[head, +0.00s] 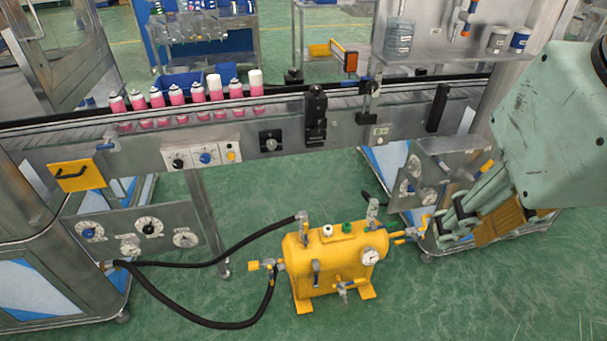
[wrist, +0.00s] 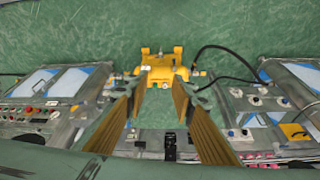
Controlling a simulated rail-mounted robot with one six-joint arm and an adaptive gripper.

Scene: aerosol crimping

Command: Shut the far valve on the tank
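The yellow tank (head: 330,262) stands on the green floor in front of the conveyor. It has a gauge (head: 370,256), a left side valve with a yellow handle (head: 267,264), a grey lever fitting at its top left (head: 303,226), another at its top right (head: 373,210) and a front valve (head: 342,289). I cannot tell which is the far valve or how its handle is set. My gripper (head: 452,225) is to the right of the tank and apart from it. In the wrist view my gripper (wrist: 157,88) is open and empty, with the tank (wrist: 161,67) beyond the fingertips.
Black hoses (head: 205,263) run from the left cabinet (head: 150,230) to the tank. The conveyor (head: 270,115) with several pink cans crosses behind. A right cabinet (head: 410,185) stands close to the tank's right side. The floor before the tank is clear.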

